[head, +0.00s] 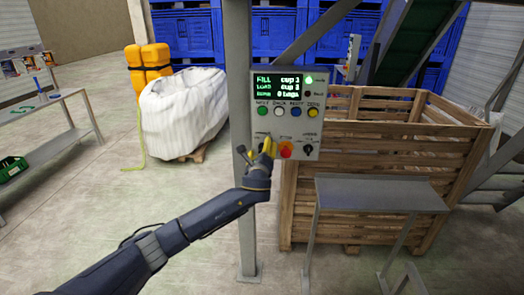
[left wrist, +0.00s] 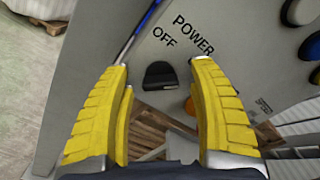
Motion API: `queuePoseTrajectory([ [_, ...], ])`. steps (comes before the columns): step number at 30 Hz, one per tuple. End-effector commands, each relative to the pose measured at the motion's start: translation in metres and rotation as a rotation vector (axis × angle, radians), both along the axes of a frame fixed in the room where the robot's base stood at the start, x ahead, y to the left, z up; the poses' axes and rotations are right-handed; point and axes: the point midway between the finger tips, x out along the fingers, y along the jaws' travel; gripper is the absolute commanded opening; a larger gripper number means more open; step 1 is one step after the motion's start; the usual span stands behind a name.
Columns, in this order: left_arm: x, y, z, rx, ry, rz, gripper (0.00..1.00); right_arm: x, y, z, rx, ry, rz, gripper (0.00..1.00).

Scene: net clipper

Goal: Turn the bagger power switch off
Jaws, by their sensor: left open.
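The bagger control box (head: 297,92) is a grey panel on a steel post, with a lit display and a row of coloured buttons. My left gripper (head: 268,148) is in front of its lower left part and hides the power switch in the head view. In the left wrist view the power switch (left wrist: 160,75) is a black knob below the printed words POWER and OFF. My left gripper (left wrist: 160,85) is open, its yellow fingers on either side of the knob. I cannot tell whether they touch the panel. My right gripper is not in view.
An orange-red button (head: 286,149) and a black selector (head: 308,149) sit right of my left gripper. A wooden crate (head: 380,160) and a small grey table (head: 378,194) stand to the right. A white bulk bag (head: 183,110) stands behind on the left.

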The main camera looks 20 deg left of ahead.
Motion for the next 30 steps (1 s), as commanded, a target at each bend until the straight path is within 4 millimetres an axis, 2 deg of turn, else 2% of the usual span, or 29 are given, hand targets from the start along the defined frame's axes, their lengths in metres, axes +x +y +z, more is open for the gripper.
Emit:
queuePoseTrajectory([
  [9, 0.0007, -0.0001, -0.0001, 0.000, 0.000, 0.000, 0.62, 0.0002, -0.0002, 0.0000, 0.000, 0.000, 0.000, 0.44],
  [25, 0.0006, 0.0001, -0.0001, 0.000, 0.000, 0.000, 0.00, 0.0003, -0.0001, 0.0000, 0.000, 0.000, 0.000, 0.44],
  [30, 0.0007, 0.0003, 0.0001, 0.001, 0.000, 0.001, 0.00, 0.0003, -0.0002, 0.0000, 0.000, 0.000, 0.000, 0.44],
])
